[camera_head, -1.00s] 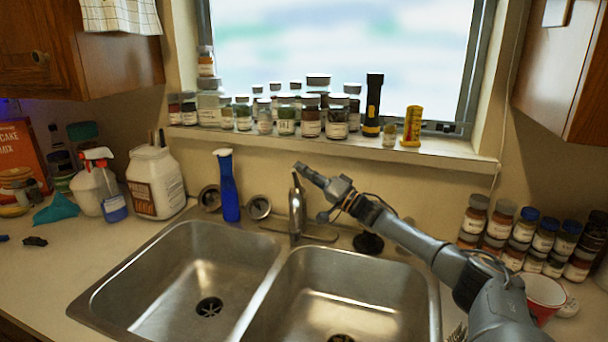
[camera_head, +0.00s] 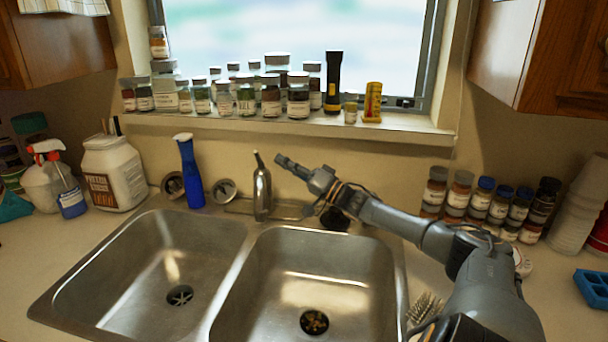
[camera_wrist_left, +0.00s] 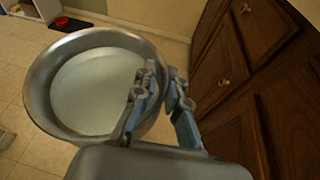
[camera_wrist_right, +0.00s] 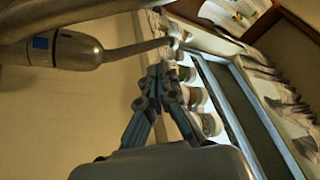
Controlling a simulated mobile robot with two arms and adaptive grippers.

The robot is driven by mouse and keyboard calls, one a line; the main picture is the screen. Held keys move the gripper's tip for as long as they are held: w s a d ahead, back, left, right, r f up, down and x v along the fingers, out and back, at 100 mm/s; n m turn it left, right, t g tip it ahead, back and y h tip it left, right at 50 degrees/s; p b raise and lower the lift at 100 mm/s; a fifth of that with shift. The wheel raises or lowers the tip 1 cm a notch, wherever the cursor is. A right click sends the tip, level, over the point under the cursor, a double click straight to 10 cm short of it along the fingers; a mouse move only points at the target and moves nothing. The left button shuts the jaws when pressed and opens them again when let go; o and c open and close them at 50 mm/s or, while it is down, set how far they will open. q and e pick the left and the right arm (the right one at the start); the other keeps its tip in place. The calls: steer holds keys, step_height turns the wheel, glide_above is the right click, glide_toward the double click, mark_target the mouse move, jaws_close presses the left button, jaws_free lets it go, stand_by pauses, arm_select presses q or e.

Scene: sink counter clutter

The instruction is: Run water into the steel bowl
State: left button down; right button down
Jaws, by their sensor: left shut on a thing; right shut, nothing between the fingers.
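The steel bowl (camera_wrist_left: 95,85) shows in the left wrist view, out over the floor in front of the wooden cabinets. My left gripper (camera_wrist_left: 162,85) is shut on the bowl's rim; the bowl's inside looks pale and empty. The left arm and bowl are not in the head view. The steel faucet (camera_head: 262,192) stands behind the divider of the double sink (camera_head: 243,280), its thin lever pointing up. No water stream shows. My right gripper (camera_head: 283,162) is shut and empty, just right of the lever. The right wrist view shows the faucet (camera_wrist_right: 75,50) left of the fingers (camera_wrist_right: 160,80).
A blue bottle (camera_head: 190,172) stands left of the faucet. Several jars (camera_head: 245,98) and a flashlight (camera_head: 333,82) line the windowsill (camera_head: 400,128) behind. More jars (camera_head: 480,205) stand at the right, and a brush (camera_head: 424,307) lies beside the right basin. Both basins are empty.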

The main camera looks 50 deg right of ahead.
steer(key=v, duration=0.6)
steer(key=shift+s+f, duration=0.1)
steer(key=shift+f, duration=0.1)
stand_by(0.4)
